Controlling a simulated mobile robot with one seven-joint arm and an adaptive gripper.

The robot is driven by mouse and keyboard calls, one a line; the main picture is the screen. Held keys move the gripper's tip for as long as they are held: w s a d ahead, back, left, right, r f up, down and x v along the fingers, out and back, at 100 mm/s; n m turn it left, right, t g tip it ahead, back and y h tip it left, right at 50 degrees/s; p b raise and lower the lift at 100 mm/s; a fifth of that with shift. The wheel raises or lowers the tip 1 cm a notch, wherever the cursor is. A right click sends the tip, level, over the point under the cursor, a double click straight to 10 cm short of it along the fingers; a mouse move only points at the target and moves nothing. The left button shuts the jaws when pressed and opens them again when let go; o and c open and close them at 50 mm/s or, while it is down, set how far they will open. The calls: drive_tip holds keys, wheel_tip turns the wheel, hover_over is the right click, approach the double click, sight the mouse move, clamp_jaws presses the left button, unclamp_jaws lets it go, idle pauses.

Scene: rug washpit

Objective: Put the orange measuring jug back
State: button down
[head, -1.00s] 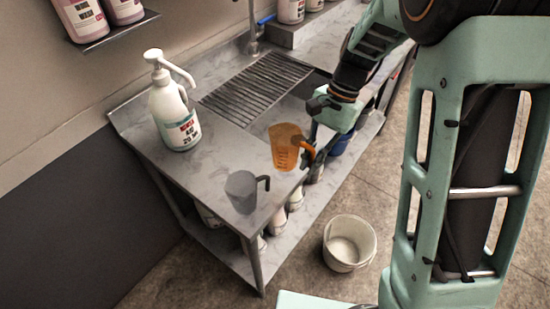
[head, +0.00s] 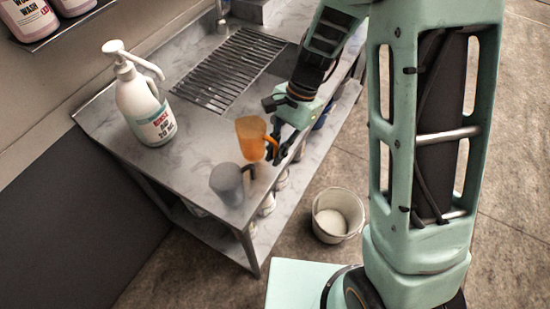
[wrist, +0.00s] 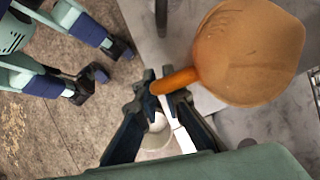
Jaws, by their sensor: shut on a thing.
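The orange measuring jug (head: 251,138) is upright at the front edge of the grey worktop (head: 200,140) in the head view. I cannot tell whether its base touches the surface. My gripper (head: 277,152) is at its right side, shut on its handle. In the wrist view the jug (wrist: 250,55) is at the upper right, and its handle (wrist: 176,80) lies between the fingertips of my gripper (wrist: 164,84). A grey jug (head: 227,184) stands beside it, nearer the front corner.
A white pump bottle (head: 145,105) stands on the worktop's left part. A slatted drain grid (head: 225,70) lies behind the jugs. A white bucket (head: 337,215) is on the floor. Bottles (head: 28,18) sit on a wall shelf. Some worktop is bare between bottle and jugs.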

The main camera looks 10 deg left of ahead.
drive_tip(key=shift+f, duration=1.6)
drive_tip(key=shift+f, duration=0.2)
drive_tip(key=c, duration=2.1)
unclamp_jaws()
drive_tip(key=shift+r, duration=0.15)
drive_tip(key=shift+r, duration=0.2)
drive_tip(key=v, duration=1.1)
drive_tip(key=shift+w+d+r+b, duration=0.15)
drive_tip(key=shift+r+b, duration=0.15)
drive_tip(key=shift+b, duration=0.1)
